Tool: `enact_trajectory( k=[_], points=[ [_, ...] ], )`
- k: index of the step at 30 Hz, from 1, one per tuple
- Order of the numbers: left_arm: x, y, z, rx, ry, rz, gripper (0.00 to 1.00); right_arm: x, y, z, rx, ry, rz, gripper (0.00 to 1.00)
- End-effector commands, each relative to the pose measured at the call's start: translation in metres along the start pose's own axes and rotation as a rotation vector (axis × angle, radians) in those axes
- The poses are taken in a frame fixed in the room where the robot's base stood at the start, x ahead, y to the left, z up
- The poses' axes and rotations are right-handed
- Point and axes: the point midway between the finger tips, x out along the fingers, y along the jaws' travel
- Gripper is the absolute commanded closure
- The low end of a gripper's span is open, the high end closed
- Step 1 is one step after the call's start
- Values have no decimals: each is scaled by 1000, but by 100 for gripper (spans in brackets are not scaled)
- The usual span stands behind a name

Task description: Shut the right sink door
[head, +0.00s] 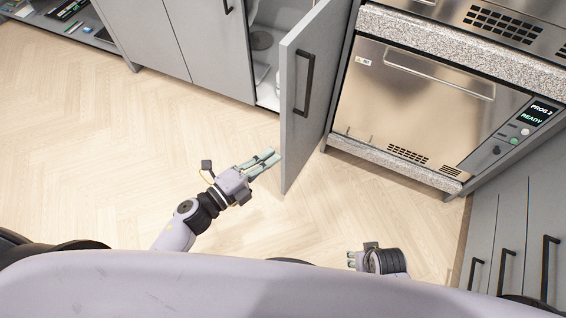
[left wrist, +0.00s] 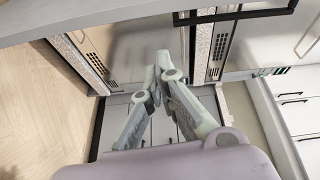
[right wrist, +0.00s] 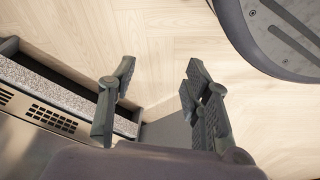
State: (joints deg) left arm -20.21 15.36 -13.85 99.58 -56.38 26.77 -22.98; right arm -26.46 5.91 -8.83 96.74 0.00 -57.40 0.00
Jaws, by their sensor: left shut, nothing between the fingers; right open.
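The right sink door (head: 292,125) is a grey cabinet door with a black bar handle (head: 304,83). It stands wide open, swung out from the cabinet over the floor. Part of the cabinet's inside (head: 266,62) shows to the left of the door. My left gripper (head: 276,156) is shut and empty, with its fingertips close to the door's lower free edge; I cannot tell whether they touch. Its closed fingers also show in the left wrist view (left wrist: 157,72). My right gripper (head: 351,260) is low near my base, and its fingers are apart and empty in the right wrist view (right wrist: 160,75).
A steel autoclave (head: 425,105) with a READY display stands right of the open door. Grey drawers with black handles (head: 508,255) are at the right edge. A closed grey cabinet door (head: 212,40) is left of the opening. The wood floor (head: 120,150) on the left is clear.

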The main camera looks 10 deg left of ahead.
Motion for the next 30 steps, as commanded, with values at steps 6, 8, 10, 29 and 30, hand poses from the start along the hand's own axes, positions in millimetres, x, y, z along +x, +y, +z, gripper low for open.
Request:
enact_trajectory(
  k=[6, 8, 10, 29, 30],
  points=[
    [11, -17, -12, 90, 53, -36, 100, -6, 1, -6, 1, 6, 1, 55],
    [19, -17, -13, 87, 53, -36, 100, -6, 1, -6, 1, 5, 1, 55],
    [31, -18, -13, 87, 52, -36, 100, -5, 1, -5, 1, 5, 1, 55],
    [93, -20, 18, 83, 49, -32, 100, -15, 1, -14, 2, 16, 1, 55],
    [92, -21, 20, 83, 49, -32, 100, -16, 1, -14, 2, 16, 1, 55]
  ],
)
